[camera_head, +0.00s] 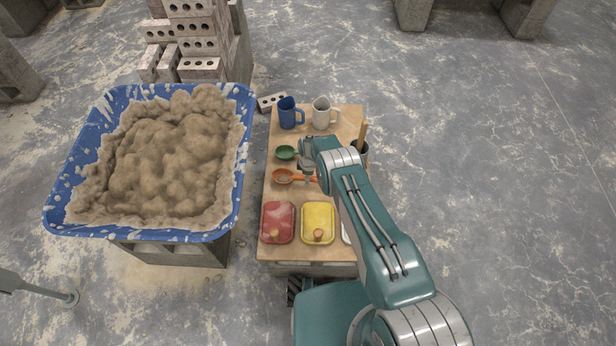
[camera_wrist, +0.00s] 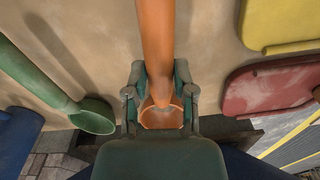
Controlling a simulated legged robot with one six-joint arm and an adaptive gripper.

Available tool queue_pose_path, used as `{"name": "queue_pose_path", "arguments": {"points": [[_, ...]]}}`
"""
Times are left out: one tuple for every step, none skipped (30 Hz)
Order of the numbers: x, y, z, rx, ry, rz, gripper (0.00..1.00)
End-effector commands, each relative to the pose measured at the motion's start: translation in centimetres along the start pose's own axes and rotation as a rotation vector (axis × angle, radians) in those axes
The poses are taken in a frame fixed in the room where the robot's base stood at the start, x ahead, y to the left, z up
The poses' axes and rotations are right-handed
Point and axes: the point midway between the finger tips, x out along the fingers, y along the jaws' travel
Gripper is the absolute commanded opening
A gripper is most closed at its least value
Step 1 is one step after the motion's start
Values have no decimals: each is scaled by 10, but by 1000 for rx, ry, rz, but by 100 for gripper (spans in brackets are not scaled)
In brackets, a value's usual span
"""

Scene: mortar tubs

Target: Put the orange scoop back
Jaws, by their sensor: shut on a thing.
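The orange scoop (camera_head: 283,177) is over the wooden board (camera_head: 272,205), its bowl to the left and its handle running right, partly behind my arm. My gripper (camera_head: 309,177) is at its handle. In the wrist view, the two fingers of my gripper (camera_wrist: 160,93) are shut on the handle just by the bowl, and the orange scoop (camera_wrist: 156,35) runs up out of the picture. I cannot tell whether the scoop touches the board.
A green scoop (camera_head: 285,153) lies just beyond the orange one. A blue mug (camera_head: 287,114) and a white mug (camera_head: 321,113) stand at the back. A red tray (camera_head: 278,222) and a yellow tray (camera_head: 318,221) are in front. A blue mortar tub (camera_head: 88,150) stands left.

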Motion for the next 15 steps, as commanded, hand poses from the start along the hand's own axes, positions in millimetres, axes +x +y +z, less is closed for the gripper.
{"name": "queue_pose_path", "arguments": {"points": [[0,0,0,0,0,1,0],[0,0,0,0,0,1,0],[0,0,0,0,0,1,0],[1,0,0,0,0,1,0],[1,0,0,0,0,0,0],[2,0,0,0,0,0,0],[2,0,0,0,0,0,0],[3,0,0,0,0,0,0],[4,0,0,0,0,-1,0],[4,0,0,0,0,0,0],[5,0,0,0,0,0,0],[5,0,0,0,0,0,0],[6,0,0,0,0,1,0],[5,1,0,0,1,1,42],[5,1,0,0,1,1,60]]}}
